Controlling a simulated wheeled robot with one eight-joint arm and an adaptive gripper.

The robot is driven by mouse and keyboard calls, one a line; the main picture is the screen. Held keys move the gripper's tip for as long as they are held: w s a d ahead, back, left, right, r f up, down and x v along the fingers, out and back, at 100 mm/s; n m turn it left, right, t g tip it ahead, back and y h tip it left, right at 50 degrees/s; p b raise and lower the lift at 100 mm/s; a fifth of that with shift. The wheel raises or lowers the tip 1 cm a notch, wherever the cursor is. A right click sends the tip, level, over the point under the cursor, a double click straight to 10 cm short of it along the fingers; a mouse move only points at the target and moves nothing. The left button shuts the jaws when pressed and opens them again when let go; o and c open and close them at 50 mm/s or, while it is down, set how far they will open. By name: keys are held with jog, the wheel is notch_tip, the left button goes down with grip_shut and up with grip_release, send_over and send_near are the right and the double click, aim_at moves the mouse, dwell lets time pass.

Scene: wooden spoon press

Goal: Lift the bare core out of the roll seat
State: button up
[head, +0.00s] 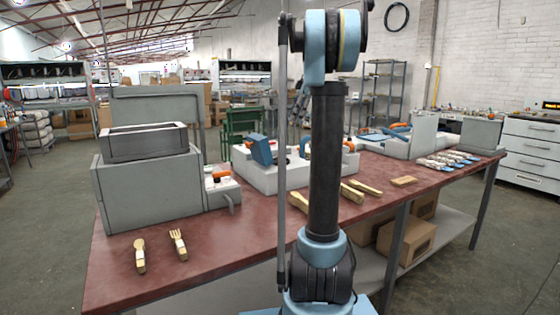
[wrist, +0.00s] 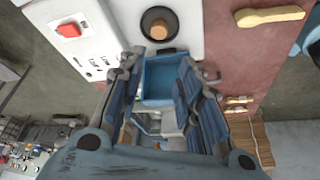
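In the wrist view a round dark ring with an orange-brown centre (wrist: 158,26) stands on a white surface, just beyond my fingertips. It looks like the roll seat with the bare core in it, seen end-on, but I cannot be sure. My gripper (wrist: 162,66) is open, with one finger on each side of a blue open-topped box (wrist: 160,82). I see nothing pinched between the fingers. The ring lies ahead of the fingers, apart from them. In the head view my arm hides most of the gripper and the middle of the white machine (head: 265,180).
A red switch (wrist: 68,30) sits on the white housing. A wooden spoon (wrist: 268,15) lies on the red-brown table. In the head view a grey press (head: 150,190) stands at left, behind a wooden spoon (head: 140,258) and fork (head: 179,246). The table's front left is mostly clear.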

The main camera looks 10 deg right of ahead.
send_over(280, 159)
jog(key=w+d, duration=0.2)
notch_tip(280, 159, down, 11)
jog(key=shift+d+r, duration=0.1)
jog(key=shift+d+x, duration=0.15)
jog(key=shift+x, duration=1.25)
jog(key=shift+d+x, duration=0.15)
jog(key=shift+x, duration=1.25)
jog(key=shift+s, duration=0.15)
jog(key=c, duration=0.6)
